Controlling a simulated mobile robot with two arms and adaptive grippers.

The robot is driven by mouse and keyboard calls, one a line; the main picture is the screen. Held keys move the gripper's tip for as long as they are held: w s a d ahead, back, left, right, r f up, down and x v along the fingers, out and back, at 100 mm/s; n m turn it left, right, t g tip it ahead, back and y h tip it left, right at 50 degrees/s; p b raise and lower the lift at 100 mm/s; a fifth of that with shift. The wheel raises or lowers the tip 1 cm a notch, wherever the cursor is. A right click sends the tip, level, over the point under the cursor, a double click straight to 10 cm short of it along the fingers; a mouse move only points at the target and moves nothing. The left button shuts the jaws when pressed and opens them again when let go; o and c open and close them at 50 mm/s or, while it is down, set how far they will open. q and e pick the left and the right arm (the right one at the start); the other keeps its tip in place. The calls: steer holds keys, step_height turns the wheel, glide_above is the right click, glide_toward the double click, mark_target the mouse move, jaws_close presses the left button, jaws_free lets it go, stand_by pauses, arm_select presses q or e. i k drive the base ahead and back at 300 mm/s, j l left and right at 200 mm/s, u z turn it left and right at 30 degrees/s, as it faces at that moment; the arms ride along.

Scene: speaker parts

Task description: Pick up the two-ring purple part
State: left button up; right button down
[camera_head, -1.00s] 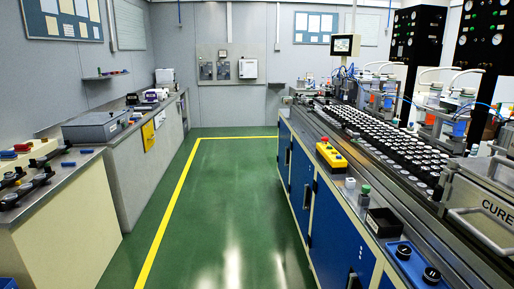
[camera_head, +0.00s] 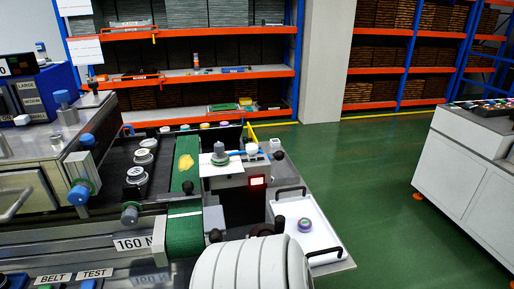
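A small round purple part (camera_head: 304,225) lies in a white tray (camera_head: 322,240) with dark handles, at the right end of the machine. It is too small to count its rings. Several small coloured parts (camera_head: 205,126) sit in a row behind the machine, one of them purplish. Neither of my grippers is in view. A large white rounded shape at the bottom hides the near side of the tray's surroundings.
A green belt (camera_head: 185,235) and dark speaker parts (camera_head: 136,176) are left of the tray. A white cabinet (camera_head: 455,160) with small coloured items on top stands right. Orange-and-blue shelves (camera_head: 190,75) line the back. Green floor (camera_head: 370,190) is clear between the machine and the cabinet.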

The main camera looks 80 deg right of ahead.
mark_target(304, 226)
steer(key=z, duration=3.15)
